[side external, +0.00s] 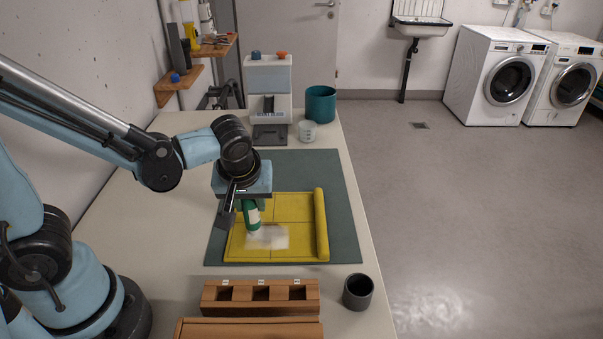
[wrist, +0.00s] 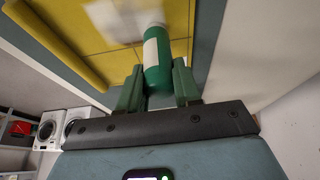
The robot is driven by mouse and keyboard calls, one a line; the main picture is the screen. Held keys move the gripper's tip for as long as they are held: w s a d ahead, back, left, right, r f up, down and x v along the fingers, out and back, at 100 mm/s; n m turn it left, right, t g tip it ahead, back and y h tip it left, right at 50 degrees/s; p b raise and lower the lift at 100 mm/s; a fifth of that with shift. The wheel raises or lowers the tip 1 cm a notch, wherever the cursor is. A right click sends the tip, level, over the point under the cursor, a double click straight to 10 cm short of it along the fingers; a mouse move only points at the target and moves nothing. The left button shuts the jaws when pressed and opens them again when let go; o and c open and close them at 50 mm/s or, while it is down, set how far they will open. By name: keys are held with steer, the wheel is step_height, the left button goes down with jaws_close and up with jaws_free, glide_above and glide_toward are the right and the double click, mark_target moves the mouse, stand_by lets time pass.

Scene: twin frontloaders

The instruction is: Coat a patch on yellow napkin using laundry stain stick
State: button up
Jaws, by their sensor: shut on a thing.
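The yellow napkin (side external: 306,210) lies on a dark green mat, with its right edge rolled up. A whitish patch (side external: 270,237) shows on its lower left part; it also shows in the wrist view (wrist: 112,16). My gripper (side external: 250,204) is shut on the green stain stick (side external: 252,218), which has a white label. In the wrist view the stick (wrist: 157,68) sits between both green fingers, its white end pointing at the napkin (wrist: 72,22) by the patch. I cannot tell whether its tip touches the cloth.
A wooden holder with three square slots (side external: 262,310) and a dark cup (side external: 358,291) stand at the near side. A grey-white dispenser (side external: 270,78), a small cup (side external: 307,131) and a teal pot (side external: 321,104) stand at the back. The green mat (side external: 345,225) is bare right of the napkin.

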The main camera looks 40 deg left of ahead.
steer(key=shift+w+d, duration=2.7)
steer(key=shift+d, duration=0.1)
steer(key=shift+w+a, duration=0.5)
steer(key=shift+s+a, duration=3.45)
steer(key=shift+a, duration=0.05)
step_height(320, 180, up, 8)
